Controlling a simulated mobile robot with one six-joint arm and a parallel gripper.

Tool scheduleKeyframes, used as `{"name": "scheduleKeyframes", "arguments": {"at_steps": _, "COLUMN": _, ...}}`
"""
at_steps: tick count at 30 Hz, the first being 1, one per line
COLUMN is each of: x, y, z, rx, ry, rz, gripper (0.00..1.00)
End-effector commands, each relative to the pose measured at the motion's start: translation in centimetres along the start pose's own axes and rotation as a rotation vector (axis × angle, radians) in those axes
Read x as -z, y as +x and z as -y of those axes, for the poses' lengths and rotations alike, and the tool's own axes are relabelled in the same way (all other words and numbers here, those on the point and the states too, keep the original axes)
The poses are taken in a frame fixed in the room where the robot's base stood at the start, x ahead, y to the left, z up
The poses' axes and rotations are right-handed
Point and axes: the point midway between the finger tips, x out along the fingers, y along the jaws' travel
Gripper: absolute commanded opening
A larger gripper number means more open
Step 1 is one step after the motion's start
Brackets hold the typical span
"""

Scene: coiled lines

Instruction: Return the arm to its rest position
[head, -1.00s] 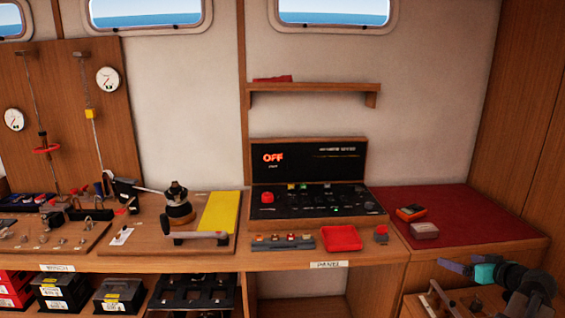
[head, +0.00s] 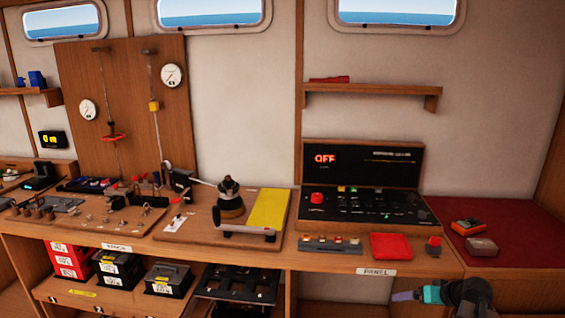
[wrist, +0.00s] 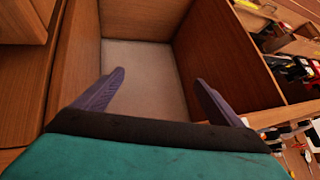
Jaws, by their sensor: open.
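My gripper (head: 408,296) shows at the lower right of the head view, with purple fingers and a teal body, in front of the bench and below its top. In the wrist view my gripper (wrist: 156,95) has its two purple fingers spread wide apart with nothing between them. The fingers point toward an open wooden compartment (wrist: 140,65) with a pale back or floor. The rest of my arm is mostly cut off by the bottom edge of the head view.
The bench front edge (head: 335,263) runs close behind my gripper. The control panel (head: 362,205) reads OFF. A red tray (head: 390,246) lies near the edge, and a red mat (head: 510,225) covers the right end. Toolboxes (head: 120,270) stand on the lower shelf at left.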

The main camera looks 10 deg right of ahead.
Motion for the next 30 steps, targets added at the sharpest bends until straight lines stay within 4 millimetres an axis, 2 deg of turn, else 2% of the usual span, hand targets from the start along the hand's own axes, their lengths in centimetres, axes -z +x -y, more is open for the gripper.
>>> {"name": "scheduleKeyframes", "arguments": {"at_steps": 1, "x": -0.6, "y": 1.2, "z": 1.5, "rx": 0.011, "ry": -0.003, "rz": 0.029, "gripper": 0.90}}
{"name": "scheduleKeyframes", "arguments": {"at_steps": 3, "x": -1.3, "y": 2.7, "z": 3.2, "rx": 0.019, "ry": -0.002, "rz": 0.067, "gripper": 0.90}}
{"name": "scheduleKeyframes", "arguments": {"at_steps": 12, "x": -5.0, "y": 7.9, "z": 10.4, "rx": 0.032, "ry": -0.010, "rz": 0.229, "gripper": 0.90}}
{"name": "scheduleKeyframes", "arguments": {"at_steps": 21, "x": -9.5, "y": 11.8, "z": 17.1, "rx": 0.014, "ry": -0.033, "rz": 0.382, "gripper": 0.90}}
{"name": "scheduleKeyframes", "arguments": {"at_steps": 30, "x": -14.4, "y": 14.4, "z": 23.1, "rx": -0.035, "ry": -0.076, "rz": 0.514, "gripper": 0.90}}
